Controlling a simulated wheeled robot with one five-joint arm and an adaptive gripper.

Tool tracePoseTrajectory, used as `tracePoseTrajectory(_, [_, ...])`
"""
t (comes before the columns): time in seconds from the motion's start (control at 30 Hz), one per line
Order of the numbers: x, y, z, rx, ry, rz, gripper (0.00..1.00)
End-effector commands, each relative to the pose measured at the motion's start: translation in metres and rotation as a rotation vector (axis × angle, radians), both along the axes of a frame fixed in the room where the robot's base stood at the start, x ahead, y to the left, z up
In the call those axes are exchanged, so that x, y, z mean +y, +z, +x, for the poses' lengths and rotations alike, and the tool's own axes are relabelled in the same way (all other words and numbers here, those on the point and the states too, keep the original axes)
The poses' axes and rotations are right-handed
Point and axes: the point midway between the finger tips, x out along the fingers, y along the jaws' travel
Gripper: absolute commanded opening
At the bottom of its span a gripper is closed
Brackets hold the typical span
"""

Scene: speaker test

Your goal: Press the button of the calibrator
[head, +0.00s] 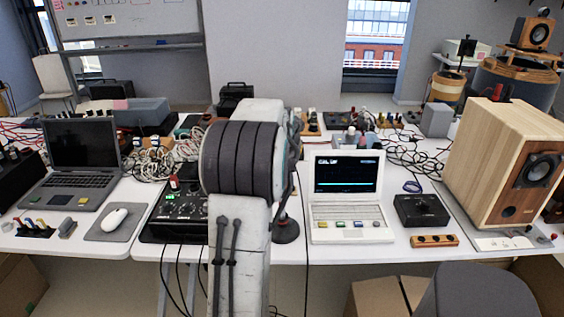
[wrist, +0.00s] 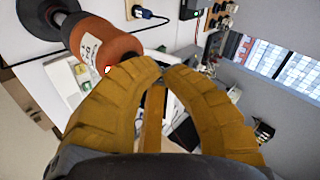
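In the wrist view, an orange-brown cylinder (wrist: 101,48) with a white label and a small red-and-white spot near its end is held on a dark stand with a round base (wrist: 42,22). It looks like the calibrator, though I cannot be sure. My gripper (wrist: 164,67) has ochre fingers with tips nearly together and nothing seen between them. The tips are just to the right of the cylinder's end; whether they touch it I cannot tell. In the head view my arm hides the gripper and cylinder; only the stand's round base (head: 286,231) shows beside the arm.
A white laptop-like device (head: 347,212) with coloured keys and a lit screen stands right of my arm. A black box (head: 420,210) and a wooden speaker (head: 487,165) are farther right. A dark control box (head: 178,212), mouse (head: 115,219) and laptop (head: 82,150) are left. Cables clutter the table's back.

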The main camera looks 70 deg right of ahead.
Motion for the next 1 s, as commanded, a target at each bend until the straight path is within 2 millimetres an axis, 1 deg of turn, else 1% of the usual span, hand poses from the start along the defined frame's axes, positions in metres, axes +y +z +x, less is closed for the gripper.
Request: tracePoseTrajectory(1.0, [0.0001,-0.0092,-0.0001,0.000,0.000,0.000,0.00])
